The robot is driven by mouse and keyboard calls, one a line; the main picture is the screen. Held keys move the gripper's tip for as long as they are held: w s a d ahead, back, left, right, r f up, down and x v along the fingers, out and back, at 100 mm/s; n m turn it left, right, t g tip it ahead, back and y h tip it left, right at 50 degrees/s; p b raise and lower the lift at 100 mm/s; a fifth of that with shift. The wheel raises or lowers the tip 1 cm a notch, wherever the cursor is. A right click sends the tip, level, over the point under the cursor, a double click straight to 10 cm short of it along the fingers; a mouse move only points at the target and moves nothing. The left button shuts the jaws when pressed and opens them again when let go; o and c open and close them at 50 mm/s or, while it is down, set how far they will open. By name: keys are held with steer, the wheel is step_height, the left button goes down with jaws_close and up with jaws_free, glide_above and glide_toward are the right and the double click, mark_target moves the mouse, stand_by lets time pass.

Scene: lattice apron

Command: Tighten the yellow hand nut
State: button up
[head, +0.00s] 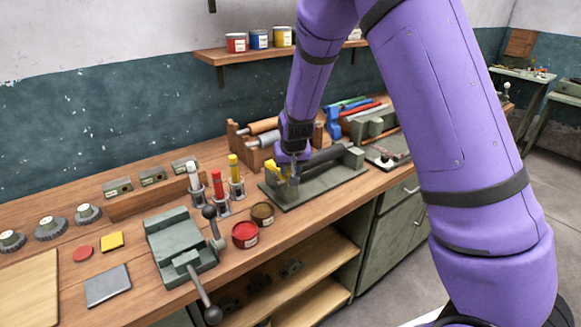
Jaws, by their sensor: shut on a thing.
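The yellow hand nut (271,168) is small and partly hidden at the left end of a grey-green bench fixture (318,184) with a dark roller. My gripper (291,170) comes down from above at that end and is shut on the nut. The fingertips and the far side of the nut are too small and covered to see in detail.
A vise (178,243) with ball-ended levers stands at the front left. Red (245,234) and brown (262,214) tins and several colored tubes in holders stand left of the fixture. A rack of rollers (262,140) is close behind. The floor at right is clear.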

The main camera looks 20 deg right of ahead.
steer(key=shift+m+h, duration=0.6)
steer(key=shift+m, duration=1.2)
steer(key=shift+a, duration=0.1)
steer(key=o, duration=0.9)
steer(key=shift+o, duration=0.2)
steer(key=v, duration=1)
steer(key=shift+r, duration=0.4)
